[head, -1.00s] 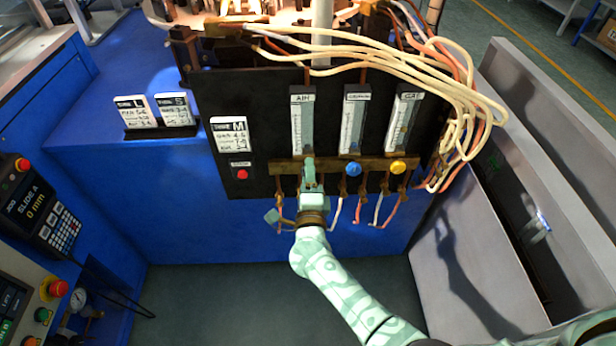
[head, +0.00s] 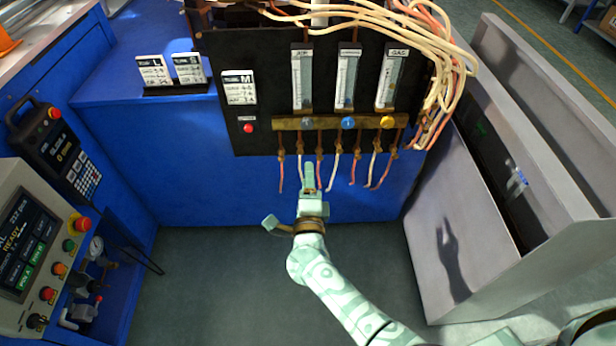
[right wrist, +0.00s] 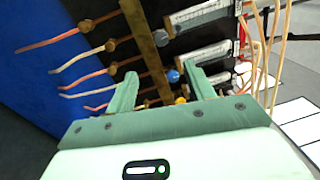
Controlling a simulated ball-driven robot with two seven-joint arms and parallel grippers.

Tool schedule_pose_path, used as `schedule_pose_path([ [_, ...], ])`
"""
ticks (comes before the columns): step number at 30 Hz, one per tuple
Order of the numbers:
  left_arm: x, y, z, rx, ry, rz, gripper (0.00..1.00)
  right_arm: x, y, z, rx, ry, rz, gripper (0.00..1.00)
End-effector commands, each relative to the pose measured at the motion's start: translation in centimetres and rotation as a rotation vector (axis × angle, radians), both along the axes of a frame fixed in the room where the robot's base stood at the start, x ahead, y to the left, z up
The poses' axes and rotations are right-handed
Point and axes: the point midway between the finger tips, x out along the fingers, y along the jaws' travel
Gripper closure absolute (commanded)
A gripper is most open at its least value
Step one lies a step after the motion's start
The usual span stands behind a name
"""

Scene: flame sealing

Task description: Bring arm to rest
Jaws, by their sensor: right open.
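My right gripper (head: 310,172) is in front of the black flow panel (head: 262,128), just below its brass manifold bar (head: 285,124). In the right wrist view its two green fingers (right wrist: 160,85) stand apart with nothing between them. The manifold carries a grey knob (head: 307,123), a blue knob (head: 348,123) and a yellow knob (head: 387,122) under three flow tubes. In the head view the gripper overlaps some thin hoses; the wrist view shows it apart from the knobs. My left gripper is not in view.
A grey metal bin (head: 440,200) stands at the right. A control box (head: 40,250) and a keypad pendant (head: 62,155) are at the left. Label cards (head: 155,72) stand on the blue cabinet (head: 125,125). The floor (head: 220,270) below the panel is clear.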

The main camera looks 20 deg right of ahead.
Motion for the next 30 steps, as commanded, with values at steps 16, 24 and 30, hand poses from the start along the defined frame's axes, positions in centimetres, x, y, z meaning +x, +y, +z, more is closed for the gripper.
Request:
schedule_pose_path([
  [16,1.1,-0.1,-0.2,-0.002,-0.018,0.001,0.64,-0.8,1.0,0.2,-0.138,0.042,0.102,0.46],
  [24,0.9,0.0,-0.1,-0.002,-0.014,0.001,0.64,-9.6,3.7,-2.5,-0.988,0.347,0.591,0.46],
  [30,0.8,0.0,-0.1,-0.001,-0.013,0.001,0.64,-18.4,-0.7,-5.1,-1.595,0.676,0.867,0.46],
])
